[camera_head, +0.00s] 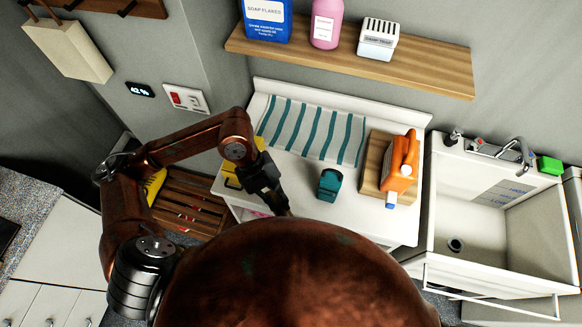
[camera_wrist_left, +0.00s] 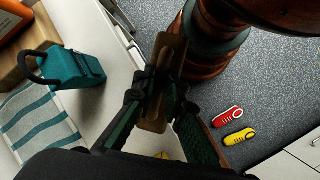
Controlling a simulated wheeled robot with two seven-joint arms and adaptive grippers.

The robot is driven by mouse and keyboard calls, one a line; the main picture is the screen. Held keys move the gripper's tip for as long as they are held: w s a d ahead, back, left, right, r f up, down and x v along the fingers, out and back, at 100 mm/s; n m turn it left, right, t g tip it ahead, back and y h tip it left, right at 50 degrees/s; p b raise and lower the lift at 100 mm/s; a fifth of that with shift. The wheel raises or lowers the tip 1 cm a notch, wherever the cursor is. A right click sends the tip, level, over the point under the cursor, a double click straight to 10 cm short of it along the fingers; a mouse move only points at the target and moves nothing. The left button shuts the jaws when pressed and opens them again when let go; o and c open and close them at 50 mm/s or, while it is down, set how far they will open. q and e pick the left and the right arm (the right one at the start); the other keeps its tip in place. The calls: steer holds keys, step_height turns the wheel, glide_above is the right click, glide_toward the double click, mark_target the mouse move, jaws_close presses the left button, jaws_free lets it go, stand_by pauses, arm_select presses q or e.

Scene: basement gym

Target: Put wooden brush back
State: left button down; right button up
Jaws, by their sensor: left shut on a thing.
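The wooden brush (camera_wrist_left: 166,57) is a brown, long flat wooden piece held between the fingers of my left gripper (camera_wrist_left: 160,98) in the left wrist view. No bristles can be made out. In the head view my left gripper (camera_head: 274,198) is over the front left part of the white counter (camera_head: 300,225), fingers pointing down toward its front edge. The brush itself is hardly visible there, partly covered by the gripper and my own body. My right gripper is not in view.
A sink (camera_head: 480,230) stands right. A wooden shelf (camera_head: 350,62) hangs above. Red (camera_wrist_left: 227,117) and yellow (camera_wrist_left: 239,136) shoe-like items lie on the floor.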

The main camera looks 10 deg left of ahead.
arm_select(q)
steer(key=shift+w+d+r, duration=0.1)
steer(key=shift+w+r, duration=0.05)
steer(key=shift+r, duration=0.2)
steer(key=shift+w+f+p, duration=0.1)
steer(key=shift+w+p, duration=0.2)
steer(key=shift+w, duration=0.05)
steer(key=w+f+p, duration=0.2)
steer(key=w+f, duration=0.2)
steer(key=w+a+f+p, duration=0.1)
steer(key=w+f+p, duration=0.1)
steer(key=w+f, duration=0.2)
steer(key=w+a+f+p, duration=0.1)
steer(key=w+f, duration=0.3)
steer(key=w, duration=0.1)
steer(key=shift+f+p, duration=0.35)
steer(key=shift+p, duration=0.05)
steer(key=shift+f, duration=0.1)
